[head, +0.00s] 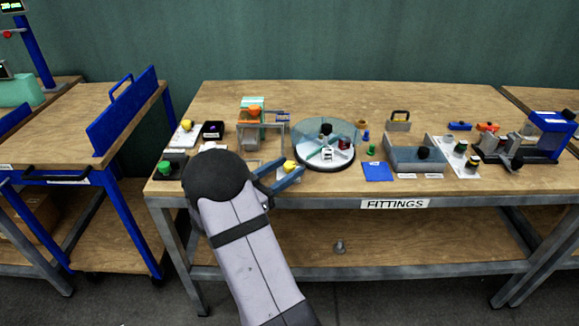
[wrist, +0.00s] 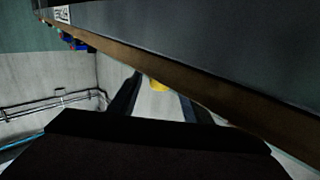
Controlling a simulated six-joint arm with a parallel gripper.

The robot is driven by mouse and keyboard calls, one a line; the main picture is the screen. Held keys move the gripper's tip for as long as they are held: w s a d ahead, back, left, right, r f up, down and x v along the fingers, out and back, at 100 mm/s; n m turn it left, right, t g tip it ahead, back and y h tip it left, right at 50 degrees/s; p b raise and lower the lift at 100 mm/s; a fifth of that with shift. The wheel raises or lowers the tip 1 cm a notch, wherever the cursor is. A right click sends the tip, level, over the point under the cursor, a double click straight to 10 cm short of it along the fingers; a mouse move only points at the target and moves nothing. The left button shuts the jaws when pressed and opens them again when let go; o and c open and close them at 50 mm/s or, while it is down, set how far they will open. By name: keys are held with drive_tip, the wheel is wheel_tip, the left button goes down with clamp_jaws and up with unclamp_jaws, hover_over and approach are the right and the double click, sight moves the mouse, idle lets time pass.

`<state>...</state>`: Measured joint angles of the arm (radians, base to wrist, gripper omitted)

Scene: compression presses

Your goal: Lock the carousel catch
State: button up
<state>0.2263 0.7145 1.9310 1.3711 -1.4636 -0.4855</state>
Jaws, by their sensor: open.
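The carousel (head: 324,162) is a round grey-white turntable under a clear bluish cover, at the middle of the bench in the head view.
The bench (head: 220,95) carries an orange-topped press (head: 252,110) behind my gripper and a green button box (head: 167,168) to the left. Right of the carousel are a blue pad (head: 377,171), a grey box (head: 413,160) and a blue vise-like fixture (head: 550,130).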

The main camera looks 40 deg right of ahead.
drive_tip(key=shift+d, duration=0.85)
drive_tip(key=c, duration=1)
drive_tip(key=shift+r+m+g, duration=0.1)
drive_tip(key=shift+m+g, duration=0.7)
drive_tip(key=shift+g, duration=0.5)
drive_tip(key=shift+c, duration=0.2)
drive_tip(key=o, duration=1)
drive_tip(key=shift+o, duration=0.2)
